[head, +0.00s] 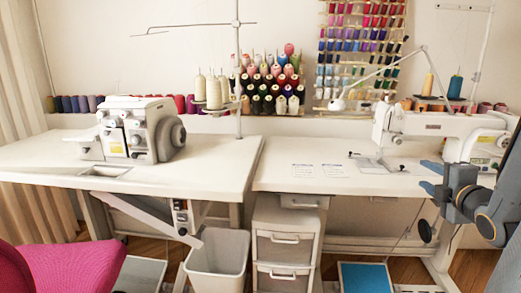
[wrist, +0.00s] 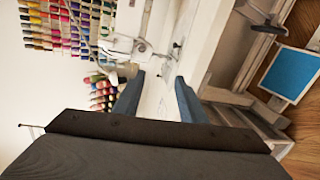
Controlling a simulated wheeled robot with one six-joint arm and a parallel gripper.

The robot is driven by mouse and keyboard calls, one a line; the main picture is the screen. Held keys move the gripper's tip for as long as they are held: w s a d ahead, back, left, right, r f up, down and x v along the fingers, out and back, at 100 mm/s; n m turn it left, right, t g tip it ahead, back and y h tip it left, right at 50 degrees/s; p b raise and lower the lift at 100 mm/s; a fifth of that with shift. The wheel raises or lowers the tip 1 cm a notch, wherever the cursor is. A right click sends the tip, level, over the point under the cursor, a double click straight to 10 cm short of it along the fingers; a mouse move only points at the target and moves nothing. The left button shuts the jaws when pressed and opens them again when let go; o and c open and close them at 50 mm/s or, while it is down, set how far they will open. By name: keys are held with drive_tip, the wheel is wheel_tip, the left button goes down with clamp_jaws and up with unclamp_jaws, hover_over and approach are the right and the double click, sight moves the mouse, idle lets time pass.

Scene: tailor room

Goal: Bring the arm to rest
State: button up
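My gripper (head: 428,178) is at the right of the head view, in front of the right sewing table (head: 275,172) and left of the white sewing machine's (head: 440,124) right end. Its two blue fingers are spread apart with nothing between them. In the wrist view the fingers (wrist: 157,98) also stand apart, with the table top showing in the gap. My arm is folded in at the right edge of the head view. The wrist view is turned on its side.
An overlock machine (head: 140,130) stands on the left table (head: 215,165). A waste bin (head: 218,262), a drawer unit (head: 285,240) and a blue-topped pedal (head: 365,277) are below. A pink chair (head: 65,268) is at lower left. Thread cones (head: 270,85) line the wall.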

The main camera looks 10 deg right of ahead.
drive_tip(key=w+a+f+m+g+y, duration=0.1)
drive_tip(key=a+f+m+g, duration=0.25)
drive_tip(key=a, duration=0.65)
drive_tip(key=a+f+m+g+y, duration=0.1)
drive_tip(key=a+f+m+g, duration=0.25)
drive_tip(key=a, duration=0.75)
drive_tip(key=s+a+f+m+g+y, duration=0.15)
drive_tip(key=s+a+m+g, duration=0.3)
drive_tip(key=s+a, duration=0.7)
drive_tip(key=s+a+r+m+g+y, duration=0.15)
drive_tip(key=s+a+g, duration=0.25)
drive_tip(key=s+a, duration=0.55)
drive_tip(key=d+r+m+h+p, duration=0.1)
drive_tip(key=d+r+m+p, duration=0.2)
drive_tip(key=d+r+p, duration=0.6)
drive_tip(key=r+p, duration=0.1)
drive_tip(key=p, duration=0.8)
drive_tip(key=shift+d, duration=0.2)
